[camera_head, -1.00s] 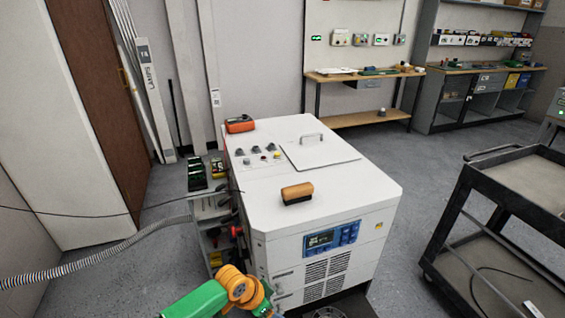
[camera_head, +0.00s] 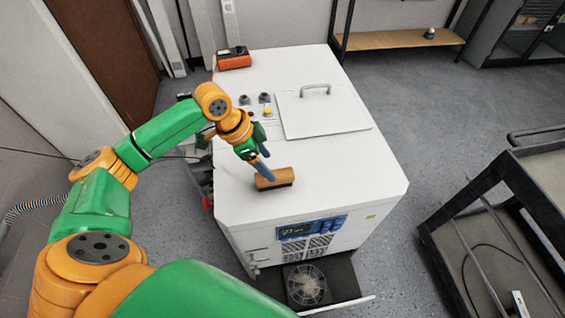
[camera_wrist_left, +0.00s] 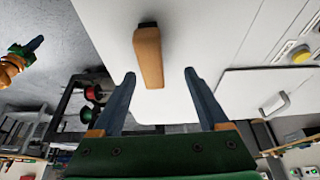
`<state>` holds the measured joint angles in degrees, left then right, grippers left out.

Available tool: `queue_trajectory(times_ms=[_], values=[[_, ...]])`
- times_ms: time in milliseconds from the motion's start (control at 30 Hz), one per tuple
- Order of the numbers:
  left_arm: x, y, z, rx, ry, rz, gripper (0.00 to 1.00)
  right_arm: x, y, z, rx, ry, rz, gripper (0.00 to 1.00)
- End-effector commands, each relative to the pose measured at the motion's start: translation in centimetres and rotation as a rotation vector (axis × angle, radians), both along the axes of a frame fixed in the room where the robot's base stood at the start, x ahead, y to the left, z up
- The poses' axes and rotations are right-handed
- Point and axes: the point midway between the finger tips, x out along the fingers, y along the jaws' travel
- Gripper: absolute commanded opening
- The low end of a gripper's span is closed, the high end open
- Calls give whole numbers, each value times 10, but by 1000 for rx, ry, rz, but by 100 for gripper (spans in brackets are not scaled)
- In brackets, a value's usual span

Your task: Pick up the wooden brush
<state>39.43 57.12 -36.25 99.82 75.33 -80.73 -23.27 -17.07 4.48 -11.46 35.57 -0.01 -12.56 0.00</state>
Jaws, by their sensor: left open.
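The wooden brush (camera_head: 274,178) lies on the white top of the transformer cabinet (camera_head: 330,185), near its front left part. It has a tan wooden back and dark bristles on one side. My left gripper (camera_head: 264,163) is just above and behind the brush in the head view, its blue fingers overlapping the brush there. In the left wrist view the brush (camera_wrist_left: 148,57) lies ahead, between the lines of the two open fingers (camera_wrist_left: 158,75), with a gap on each side. Nothing is between the fingers' pads that I can see held.
An orange and black device (camera_head: 234,59) sits at the cabinet's back left corner. A lid with a handle (camera_head: 316,88) and several knobs (camera_head: 256,100) are on the top. A dark cart (camera_head: 500,200) stands to the right. The cabinet top right of the brush is clear.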

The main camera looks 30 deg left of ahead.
Motion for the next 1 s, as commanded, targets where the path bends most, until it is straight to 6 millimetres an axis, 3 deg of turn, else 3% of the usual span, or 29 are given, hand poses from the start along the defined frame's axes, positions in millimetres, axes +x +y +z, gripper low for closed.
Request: queue_trajectory(times_ms=[200,333,1000], values=[[6,-15,-34,-2,5,0,78,-2,-1,15,-2,5,1,0],[10,-20,-54,-1,3,1,78,-3,-2,13,-4,6,1,0],[11,-20,-61,0,0,-1,78,-2,-2,15,-3,4,1,0]])
